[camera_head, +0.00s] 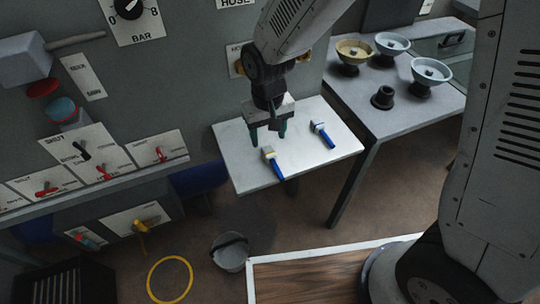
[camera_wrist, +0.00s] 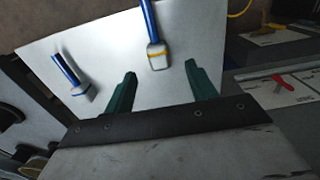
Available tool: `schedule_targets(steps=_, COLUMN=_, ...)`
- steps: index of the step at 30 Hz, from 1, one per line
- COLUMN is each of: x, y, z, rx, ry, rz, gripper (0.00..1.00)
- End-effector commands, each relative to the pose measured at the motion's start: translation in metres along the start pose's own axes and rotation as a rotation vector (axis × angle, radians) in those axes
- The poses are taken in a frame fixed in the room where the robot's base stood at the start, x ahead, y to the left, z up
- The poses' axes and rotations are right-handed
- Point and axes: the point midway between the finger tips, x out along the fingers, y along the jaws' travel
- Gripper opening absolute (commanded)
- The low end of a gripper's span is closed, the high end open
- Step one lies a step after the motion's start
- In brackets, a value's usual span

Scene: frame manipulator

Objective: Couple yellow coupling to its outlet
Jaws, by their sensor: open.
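The yellow coupling (camera_head: 268,153) is a pale block with a yellow band on a blue handle, lying on the white shelf (camera_head: 235,160). In the wrist view the yellow coupling (camera_wrist: 157,56) lies ahead, roughly in line with the gap between my fingers. My gripper (camera_head: 268,137) is open and empty above the shelf, its green fingers pointing down, apart from the coupling. The fingers also show in the wrist view (camera_wrist: 160,76). A brass fitting (camera_head: 239,67) on the wall plate behind my arm may be an outlet; my arm partly hides that plate and its label.
A second coupling (camera_head: 322,133) with a blue handle and blue band lies to the right on the shelf. A grey side table (camera_head: 385,125) holds several bowls and a dark fitting (camera_head: 383,97). A bucket (camera_head: 229,252) stands on the floor.

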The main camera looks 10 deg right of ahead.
Motion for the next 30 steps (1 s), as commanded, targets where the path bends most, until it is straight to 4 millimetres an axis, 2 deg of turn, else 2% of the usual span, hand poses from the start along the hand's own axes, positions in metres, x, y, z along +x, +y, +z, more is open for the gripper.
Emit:
schedule_targets(steps=6, x=0.022, y=0.001, z=0.001, rx=0.000, ry=-0.003, rz=0.001, gripper=0.56)
schedule_targets(steps=16, x=0.027, y=0.001, z=0.001, rx=0.000, ry=-0.002, rz=0.000, gripper=0.56)
schedule_targets(steps=24, x=0.065, y=0.003, z=0.005, rx=0.000, ry=-0.005, rz=0.001, gripper=0.56)
schedule_targets(steps=30, x=0.076, y=0.003, z=0.004, rx=0.000, ry=-0.001, rz=0.000, gripper=0.56)
